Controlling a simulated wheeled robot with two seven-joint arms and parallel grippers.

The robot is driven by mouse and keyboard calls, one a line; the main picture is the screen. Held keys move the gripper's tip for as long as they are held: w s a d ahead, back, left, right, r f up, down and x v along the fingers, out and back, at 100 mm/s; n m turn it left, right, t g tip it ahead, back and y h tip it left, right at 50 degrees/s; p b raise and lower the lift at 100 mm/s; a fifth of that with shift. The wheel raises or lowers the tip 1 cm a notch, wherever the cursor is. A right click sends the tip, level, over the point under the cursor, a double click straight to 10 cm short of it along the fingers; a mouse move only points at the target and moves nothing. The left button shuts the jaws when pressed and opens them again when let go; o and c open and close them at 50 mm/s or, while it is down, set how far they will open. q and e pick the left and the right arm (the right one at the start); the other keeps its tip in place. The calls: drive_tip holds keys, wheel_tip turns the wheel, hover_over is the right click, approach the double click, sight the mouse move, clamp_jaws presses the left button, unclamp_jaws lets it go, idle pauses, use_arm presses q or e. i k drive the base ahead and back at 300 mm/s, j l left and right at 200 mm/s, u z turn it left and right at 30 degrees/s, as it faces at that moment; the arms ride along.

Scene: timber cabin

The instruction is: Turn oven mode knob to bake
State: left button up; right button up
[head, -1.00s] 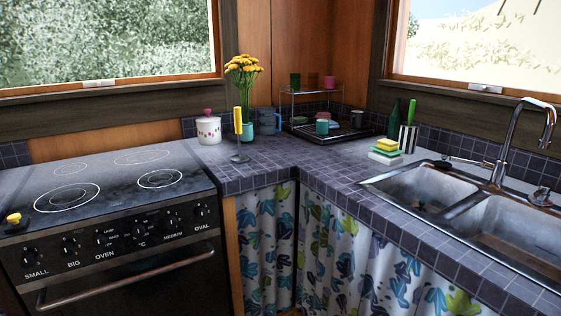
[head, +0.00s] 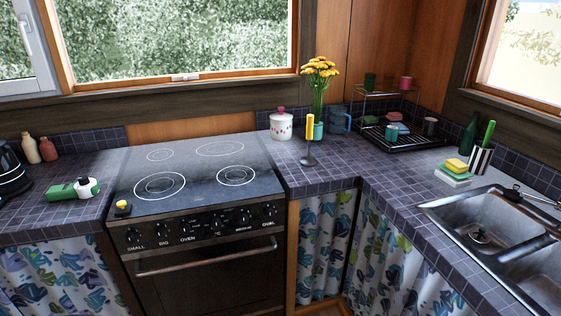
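The stove with its oven (head: 210,262) stands in the left middle of the head view. Its front panel carries a row of dark knobs labelled, from the left, SMALL, BIG, OVEN and on to OVAL. The oven mode knob (head: 186,228) appears to be the one just above the OVEN label. Its pointer setting is too small to read. The oven door is shut, with a metal handle bar (head: 210,260) across it. Neither of my grippers is in view.
A yellow-topped object (head: 123,207) sits on the stove's front left corner. Right counter: a white pot (head: 281,126), flowers (head: 319,80), a dish rack (head: 392,130), sponges (head: 455,170) and the sink (head: 487,222).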

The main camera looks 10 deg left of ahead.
sight(185, 228)
drive_tip(key=u, duration=1.25)
drive_tip(key=i+j+z, duration=0.1)
drive_tip(key=i, duration=0.35)
drive_tip(key=i+j+z, duration=0.1)
drive_tip(key=i+j, duration=0.25)
drive_tip(key=i, duration=0.1)
